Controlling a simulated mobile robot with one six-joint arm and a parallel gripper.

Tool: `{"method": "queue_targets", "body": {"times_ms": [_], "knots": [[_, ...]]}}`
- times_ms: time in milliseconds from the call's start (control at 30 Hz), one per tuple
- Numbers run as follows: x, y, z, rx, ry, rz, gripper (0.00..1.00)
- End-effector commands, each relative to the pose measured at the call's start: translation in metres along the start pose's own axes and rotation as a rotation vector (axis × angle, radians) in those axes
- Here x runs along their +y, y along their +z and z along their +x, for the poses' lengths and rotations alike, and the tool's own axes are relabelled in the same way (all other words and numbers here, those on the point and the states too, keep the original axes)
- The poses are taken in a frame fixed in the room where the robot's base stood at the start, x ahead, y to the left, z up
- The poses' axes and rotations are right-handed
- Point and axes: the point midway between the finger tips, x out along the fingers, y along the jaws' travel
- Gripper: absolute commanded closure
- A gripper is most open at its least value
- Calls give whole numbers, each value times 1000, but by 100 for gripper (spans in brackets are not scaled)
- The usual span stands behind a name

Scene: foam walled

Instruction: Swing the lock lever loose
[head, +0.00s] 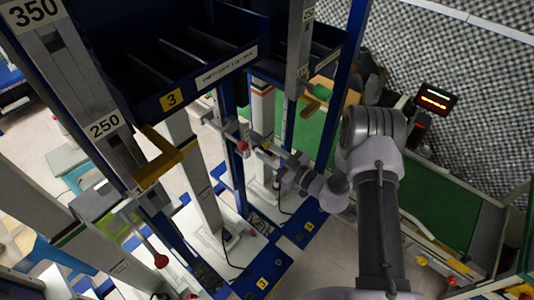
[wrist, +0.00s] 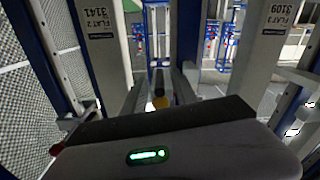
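A lever with a red knob (head: 242,147) sits on a blue-and-grey upright near the middle of the head view. A similar lever with a red knob (head: 161,261) hangs lower left. The task does not show me which is the lock lever. My gripper (head: 262,152) reaches left towards the middle red knob, close to it; contact cannot be judged. In the wrist view the two fingers (wrist: 162,92) stand apart. A dark rod (wrist: 158,78) and a small yellow piece (wrist: 160,102) show in line with the gap. I see nothing clearly clamped.
A yellow bracket (head: 165,160) sticks out at the left upright. A dark blue bin rack (head: 185,60) is above. Blue and grey posts crowd both sides of my gripper. A display (head: 436,98) stands at right, beside green flooring.

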Motion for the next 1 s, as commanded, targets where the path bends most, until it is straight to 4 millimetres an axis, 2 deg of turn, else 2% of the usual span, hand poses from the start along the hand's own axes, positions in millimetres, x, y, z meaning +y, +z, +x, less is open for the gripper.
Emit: {"method": "queue_targets", "body": {"times_ms": [300, 500, 1000], "knots": [[0, 0, 5, 0, 0, 0, 66], [0, 0, 5, 0, 0, 0, 100], [0, 0, 4, 0, -1, 0, 100]]}}
